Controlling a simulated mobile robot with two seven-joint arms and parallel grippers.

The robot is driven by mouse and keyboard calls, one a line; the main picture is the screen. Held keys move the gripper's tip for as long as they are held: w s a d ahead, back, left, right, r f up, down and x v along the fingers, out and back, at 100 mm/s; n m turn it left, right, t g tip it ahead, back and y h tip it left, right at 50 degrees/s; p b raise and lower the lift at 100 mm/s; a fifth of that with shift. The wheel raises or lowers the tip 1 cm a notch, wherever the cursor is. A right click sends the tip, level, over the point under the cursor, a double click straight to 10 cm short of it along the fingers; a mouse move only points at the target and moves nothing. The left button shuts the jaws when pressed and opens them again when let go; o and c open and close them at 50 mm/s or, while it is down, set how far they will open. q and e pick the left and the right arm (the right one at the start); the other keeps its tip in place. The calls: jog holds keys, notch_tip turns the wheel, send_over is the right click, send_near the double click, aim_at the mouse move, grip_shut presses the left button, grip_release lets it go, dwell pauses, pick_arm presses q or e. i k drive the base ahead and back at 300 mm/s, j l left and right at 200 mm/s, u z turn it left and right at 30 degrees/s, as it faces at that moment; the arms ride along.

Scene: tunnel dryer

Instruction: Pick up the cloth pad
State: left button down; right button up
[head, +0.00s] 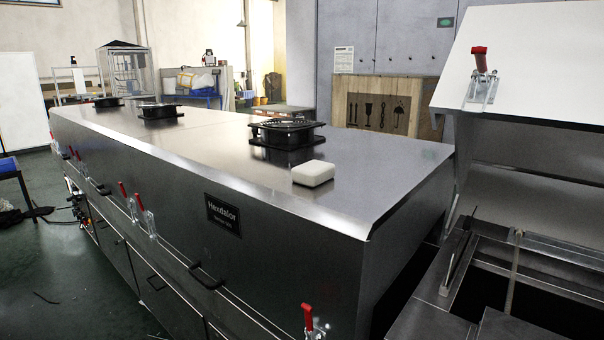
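The cloth pad (313,173) is a small white block with rounded edges. It lies flat on the metal top of the dryer (215,145), near the front edge and toward the right end. Nothing touches it and all of it shows from this side. Neither of my grippers shows in the head view.
A black fan unit (287,133) stands on the dryer top just behind the pad. Red-handled clamps (145,215) and black handles (206,277) stick out of the front side. At right, a raised lid (535,90) stands over an open metal bay (540,265).

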aim_at(312, 172)
jog(key=z, duration=1.9)
jog(key=u, duration=1.9)
jog(key=i+j+z, duration=0.1)
jog(key=j, duration=0.2)
jog(key=i+j+z, duration=0.1)
jog(key=j, duration=0.25)
jog(key=i+j+z, duration=0.1)
jog(key=j, duration=0.25)
jog(key=i+j+z, duration=0.1)
jog(key=j, duration=0.25)
jog(key=i, duration=0.05)
